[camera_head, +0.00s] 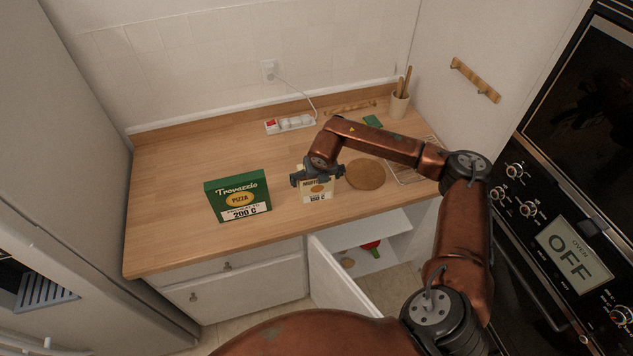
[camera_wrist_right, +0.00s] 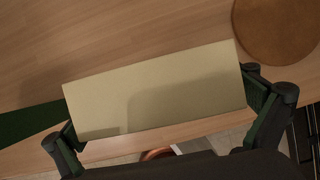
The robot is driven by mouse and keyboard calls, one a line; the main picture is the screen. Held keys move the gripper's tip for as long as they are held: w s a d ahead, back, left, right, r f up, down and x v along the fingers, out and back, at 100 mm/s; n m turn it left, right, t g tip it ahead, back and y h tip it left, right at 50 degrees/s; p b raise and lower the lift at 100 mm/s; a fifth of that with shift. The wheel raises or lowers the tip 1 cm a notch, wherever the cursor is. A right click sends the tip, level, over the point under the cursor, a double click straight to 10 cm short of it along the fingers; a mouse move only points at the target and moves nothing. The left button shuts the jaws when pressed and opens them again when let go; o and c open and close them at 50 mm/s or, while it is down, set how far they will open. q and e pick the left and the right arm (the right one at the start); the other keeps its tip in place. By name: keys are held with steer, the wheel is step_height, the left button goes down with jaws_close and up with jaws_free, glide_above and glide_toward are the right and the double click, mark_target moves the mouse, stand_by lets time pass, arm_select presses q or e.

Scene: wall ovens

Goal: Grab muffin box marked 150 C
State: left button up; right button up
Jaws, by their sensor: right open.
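The muffin box (camera_head: 317,194) is a small cream box that stands upright on the wooden counter, with a label that seems to read 150 C. Its plain top (camera_wrist_right: 155,92) fills the middle of the right wrist view. My right gripper (camera_head: 318,176) is above the box, with its fingers on either side of it. In the wrist view the right gripper (camera_wrist_right: 160,120) is open and its fingers are near the two ends of the box. The gripper hides the upper part of the box in the head view. My left gripper is not in view.
A green pizza box (camera_head: 238,196) marked 200 C stands to the left. A round brown board (camera_head: 365,174) lies just right of the muffin box. A power strip (camera_head: 290,124) and a utensil cup (camera_head: 398,104) are behind. A cabinet door (camera_head: 335,279) hangs open below the counter.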

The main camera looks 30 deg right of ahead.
steer(key=c, duration=1.3)
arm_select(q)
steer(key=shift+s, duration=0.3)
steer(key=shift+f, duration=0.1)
arm_select(e)
steer(key=shift+r, duration=0.15)
